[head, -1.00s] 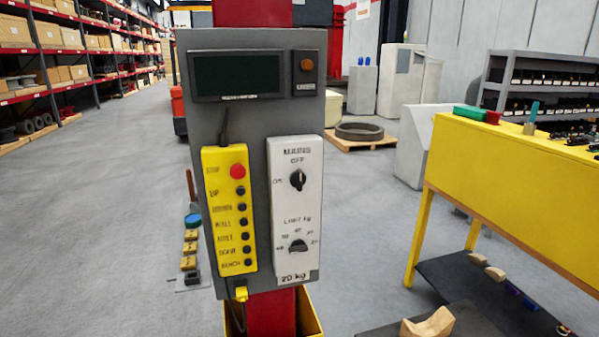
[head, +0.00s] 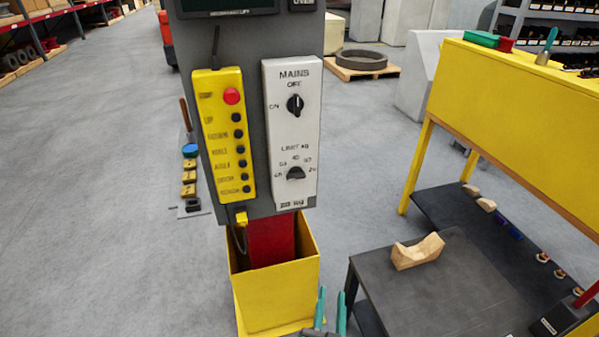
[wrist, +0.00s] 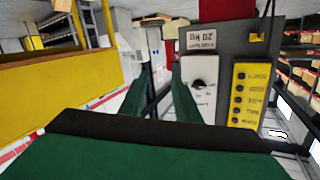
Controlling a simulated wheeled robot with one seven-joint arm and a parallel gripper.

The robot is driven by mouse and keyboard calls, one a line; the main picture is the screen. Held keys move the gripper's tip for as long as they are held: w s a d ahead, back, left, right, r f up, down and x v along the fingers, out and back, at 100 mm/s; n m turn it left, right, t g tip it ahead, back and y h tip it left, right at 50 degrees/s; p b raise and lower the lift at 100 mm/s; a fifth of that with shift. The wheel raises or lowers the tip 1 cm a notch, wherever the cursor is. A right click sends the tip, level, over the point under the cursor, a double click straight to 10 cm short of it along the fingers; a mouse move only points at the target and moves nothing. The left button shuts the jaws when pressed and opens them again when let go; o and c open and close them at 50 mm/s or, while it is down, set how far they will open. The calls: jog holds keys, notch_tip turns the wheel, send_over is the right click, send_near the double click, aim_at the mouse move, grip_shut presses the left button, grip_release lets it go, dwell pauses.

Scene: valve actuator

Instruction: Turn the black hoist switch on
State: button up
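The black mains switch (head: 294,104) is a knob on a white panel (head: 276,128) on the grey control box. Its mark points up to OFF, with ON to its left. A second black knob, the load limit dial (head: 295,173), sits below it and also shows in the wrist view (wrist: 199,86), where the box appears upside down. My gripper (head: 331,310) is at the bottom edge of the head view, below the panel. Its green fingers are apart with nothing between them, as the wrist view (wrist: 162,88) also shows. The mains switch is not clearly visible there.
A yellow pendant (head: 222,135) with a red button and several black ones hangs left of the panel. A yellow bin (head: 278,295) stands below the box. A dark table (head: 430,295) with a wooden block (head: 417,252) and a yellow bench (head: 510,110) stand right.

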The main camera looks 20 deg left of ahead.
jog(key=w+a+r+n+y, duration=0.1)
jog(key=w+a+r+y, duration=0.15)
jog(key=w+r, duration=0.5)
jog(key=n+g+y, duration=0.2)
jog(key=n+y, duration=0.3)
jog(key=n, duration=0.2)
send_near(297, 105)
jog(key=x, duration=0.8)
jog(key=shift+w, duration=0.1)
jog(key=shift+w+d+f, duration=0.1)
jog(key=shift+w, duration=0.05)
grip_shut()
